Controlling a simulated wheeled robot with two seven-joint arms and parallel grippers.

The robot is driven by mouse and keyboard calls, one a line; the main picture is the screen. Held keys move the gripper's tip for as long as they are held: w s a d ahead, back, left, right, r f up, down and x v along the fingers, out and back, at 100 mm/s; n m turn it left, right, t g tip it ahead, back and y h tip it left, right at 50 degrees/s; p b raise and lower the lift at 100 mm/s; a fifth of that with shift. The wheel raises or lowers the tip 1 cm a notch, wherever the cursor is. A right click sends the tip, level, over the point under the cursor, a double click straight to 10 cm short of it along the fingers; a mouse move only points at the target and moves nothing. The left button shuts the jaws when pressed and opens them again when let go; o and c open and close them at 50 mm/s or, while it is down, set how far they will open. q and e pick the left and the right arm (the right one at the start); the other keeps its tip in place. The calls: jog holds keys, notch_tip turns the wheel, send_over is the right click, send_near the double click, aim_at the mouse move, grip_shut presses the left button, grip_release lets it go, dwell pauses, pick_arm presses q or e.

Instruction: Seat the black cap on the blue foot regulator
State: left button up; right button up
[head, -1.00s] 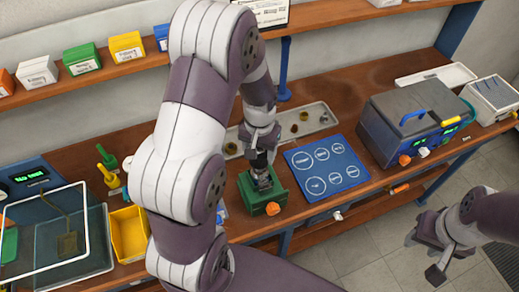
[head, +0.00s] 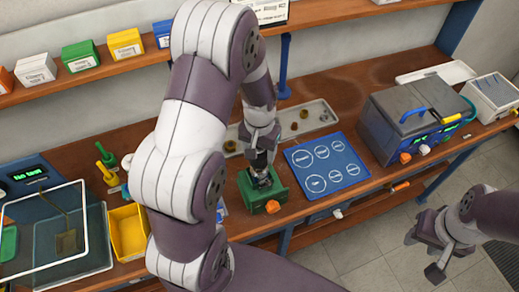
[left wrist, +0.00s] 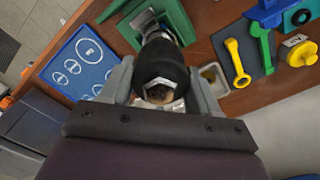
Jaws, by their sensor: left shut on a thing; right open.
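The black cap (left wrist: 162,62) is between the fingers of my left gripper (left wrist: 160,95) in the left wrist view. In the head view my left gripper (head: 262,150) is shut over the green fixture (head: 262,192) on the bench. A metal cylindrical part (left wrist: 158,30) stands in the green fixture (left wrist: 185,15), just beyond the cap. The cap lines up closely with this part, but I cannot tell if it is seated. No blue foot shows clearly on it. My right gripper (head: 440,243) is open and empty, off the bench's front edge.
A blue mat with white circles (head: 326,167) lies right of the fixture. A parts tray (head: 318,117) is behind it. A grey machine (head: 415,120) stands further right. A yellow bin (head: 129,230) and upright yellow and green tools (head: 106,158) are to the left.

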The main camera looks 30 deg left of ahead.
pick_arm(q)
jog(key=shift+f+b, duration=1.1)
jog(key=shift+f, duration=0.95)
dwell(1.4)
jog(key=o, duration=1.3)
jog(key=shift+o, duration=0.2)
jog(key=shift+r, duration=0.15)
notch_tip(320, 180, up, 8)
jog(key=p, duration=0.7)
